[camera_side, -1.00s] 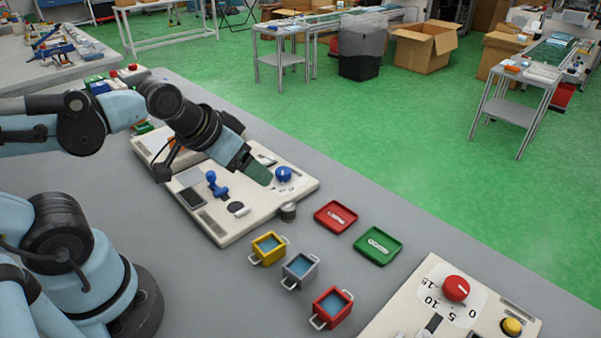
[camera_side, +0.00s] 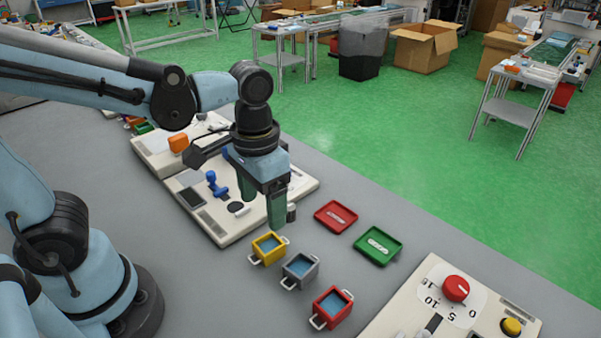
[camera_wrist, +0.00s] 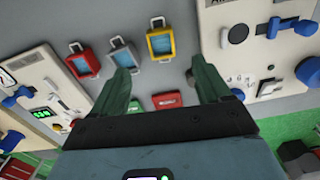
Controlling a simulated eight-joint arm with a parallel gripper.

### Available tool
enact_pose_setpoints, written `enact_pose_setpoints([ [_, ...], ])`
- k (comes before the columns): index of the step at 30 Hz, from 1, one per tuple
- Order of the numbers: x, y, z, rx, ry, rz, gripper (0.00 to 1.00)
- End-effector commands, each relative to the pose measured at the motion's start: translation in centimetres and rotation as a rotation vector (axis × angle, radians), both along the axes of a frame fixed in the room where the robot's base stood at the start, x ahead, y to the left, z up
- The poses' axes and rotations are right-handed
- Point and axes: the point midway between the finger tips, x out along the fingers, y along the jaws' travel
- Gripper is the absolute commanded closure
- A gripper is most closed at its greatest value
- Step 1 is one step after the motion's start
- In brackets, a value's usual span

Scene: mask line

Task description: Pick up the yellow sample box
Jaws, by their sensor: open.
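The yellow sample box (camera_side: 268,249) stands upright on the grey table, left of a grey box and a red box in the side view. It is small, with a blue inside and pale handles at its ends. The wrist view shows the yellow box (camera_wrist: 160,42) beyond my fingertips, near the top middle. My gripper (camera_side: 262,208) points down, with green fingers spread apart and nothing between them. It is above and behind the yellow box, near the edge of the cream panel. My gripper in the wrist view (camera_wrist: 163,75) is also open and empty.
The grey box (camera_side: 299,270) and red box (camera_side: 332,307) stand close by in a row. A red tray (camera_side: 336,217) and a green tray (camera_side: 378,246) lie to the right. Cream control panels (camera_side: 225,232) flank the boxes. A small metal knob (camera_side: 292,212) is beside my fingers.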

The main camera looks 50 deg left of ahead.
Motion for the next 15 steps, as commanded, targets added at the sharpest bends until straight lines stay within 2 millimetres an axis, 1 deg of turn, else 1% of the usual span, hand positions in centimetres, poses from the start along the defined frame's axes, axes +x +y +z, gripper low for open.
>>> enact_pose_setpoints([
  [3,0.1,0.0,-1.5,0.0,-0.001,0.0,0.23],
  [9,0.1,0.0,-3.8,0.0,-0.002,0.001,0.23],
  [15,0.1,0.0,-5.0,-0.001,-0.003,0.001,0.23],
])
